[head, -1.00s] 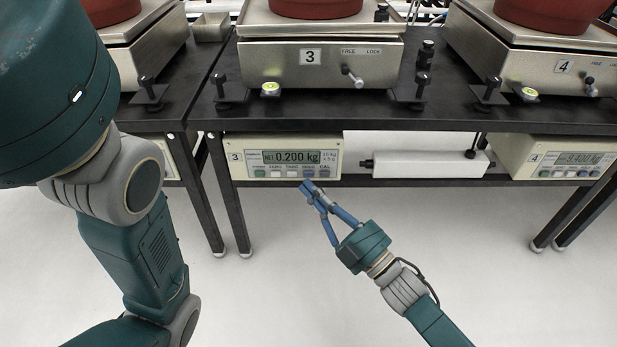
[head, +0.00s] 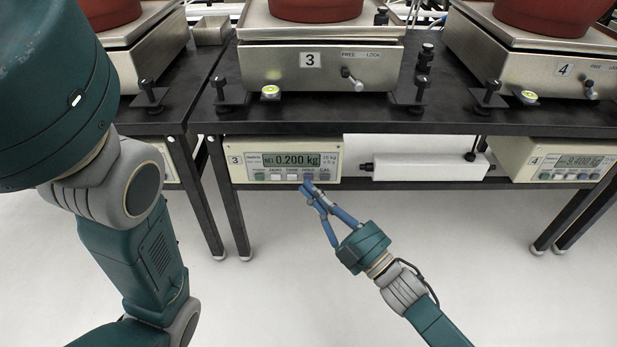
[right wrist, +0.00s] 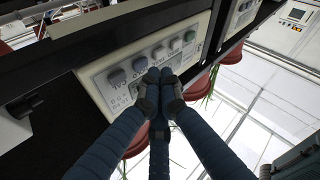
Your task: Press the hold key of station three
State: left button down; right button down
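The station three panel (head: 283,158) hangs under the table edge and reads 0.200 kg. Its row of keys includes the blue hold key (head: 308,177), second from the right. The key also shows in the right wrist view (right wrist: 140,65), where the panel is turned about. My right gripper (head: 309,186) is shut and empty, its fingertips just below the hold key in the head view. In the right wrist view the fingertips (right wrist: 159,75) are close beside that key; I cannot tell if they touch. My left arm shows at the left, but its gripper is out of view.
The station three scale (head: 310,62) with a red-brown pot (head: 315,8) stands on the black table (head: 450,112) above the panel. A white bar (head: 430,165) lies right of it. The station four panel (head: 565,160) is farther right. The floor below is clear.

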jog(key=shift+w, duration=0.1)
dwell(0.5)
jog(key=shift+w, duration=0.3)
